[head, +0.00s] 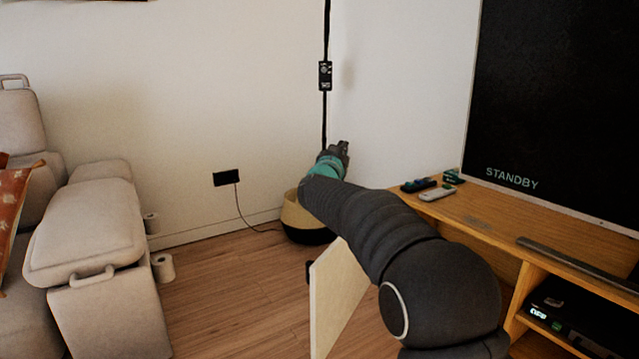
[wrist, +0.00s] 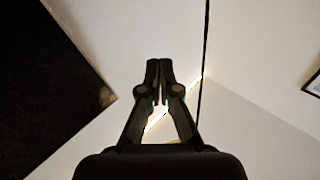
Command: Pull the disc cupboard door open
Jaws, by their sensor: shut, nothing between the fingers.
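The disc cupboard door (head: 338,292) is a pale wooden panel on the low wooden TV cabinet (head: 487,214). In the head view it stands swung out from the cabinet front, into the room. My arm crosses in front of its upper part and hides its hinge side and part of the cabinet opening. My gripper (head: 343,148) is beyond and above the door, near the room corner, apart from the door. In the wrist view my gripper (wrist: 159,62) is shut, with its fingertips together and nothing between them. The door does not show in the wrist view.
A large TV (head: 560,110) reading STANDBY stands on the cabinet, with remotes (head: 437,193) and a soundbar (head: 580,268). A basket (head: 303,222) sits in the corner by a dark cord. A beige sofa (head: 90,235) is at left. The wood floor (head: 240,300) between is mostly clear.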

